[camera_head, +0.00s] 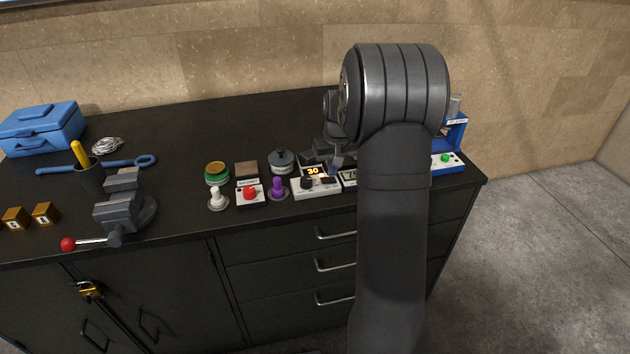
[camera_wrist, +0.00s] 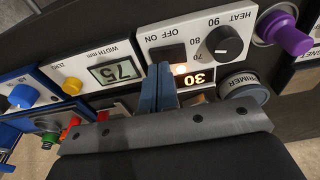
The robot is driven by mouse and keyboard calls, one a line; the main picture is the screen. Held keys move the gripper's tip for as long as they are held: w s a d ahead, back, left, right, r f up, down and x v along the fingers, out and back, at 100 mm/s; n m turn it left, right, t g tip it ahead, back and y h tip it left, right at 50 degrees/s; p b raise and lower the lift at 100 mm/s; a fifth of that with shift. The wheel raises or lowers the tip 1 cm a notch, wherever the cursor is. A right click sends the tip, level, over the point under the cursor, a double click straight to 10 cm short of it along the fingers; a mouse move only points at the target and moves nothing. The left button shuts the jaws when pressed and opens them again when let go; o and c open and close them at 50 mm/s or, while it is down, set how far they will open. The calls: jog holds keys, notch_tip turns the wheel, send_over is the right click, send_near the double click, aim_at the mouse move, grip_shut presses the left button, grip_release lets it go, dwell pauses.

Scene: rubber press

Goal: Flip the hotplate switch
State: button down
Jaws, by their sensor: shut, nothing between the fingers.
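The hotplate's white control panel (camera_head: 316,191) stands near the counter's front edge, with a lit "30" display (camera_head: 313,171) behind. In the wrist view the panel (camera_wrist: 203,25) appears upside down, with a black HEAT knob (camera_wrist: 224,42) and a dark rocker switch (camera_wrist: 170,54) by the words OFF and ON. In the head view my arm partly hides this area.
A width meter (camera_wrist: 115,72) reading 75 sits beside the hotplate. A purple knob (camera_head: 278,187), a red button box (camera_head: 250,194) and a grey primer tin (camera_head: 281,162) stand close on the other side. A vise (camera_head: 122,205) stands farther left. The counter behind is mostly clear.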

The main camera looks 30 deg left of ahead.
jog(key=shift+r, duration=2.9)
notch_tip(320, 180, down, 7)
jog(key=shift+f, duration=0.1)
jog(key=shift+r, duration=0.25)
notch_tip(320, 180, up, 15)
jog(key=s+a+n+h, duration=0.2)
jog(key=n, duration=1.2)
jog(key=shift+s+a+n, duration=0.2)
jog(key=shift+a+n, duration=0.1)
jog(key=shift+n, duration=0.1)
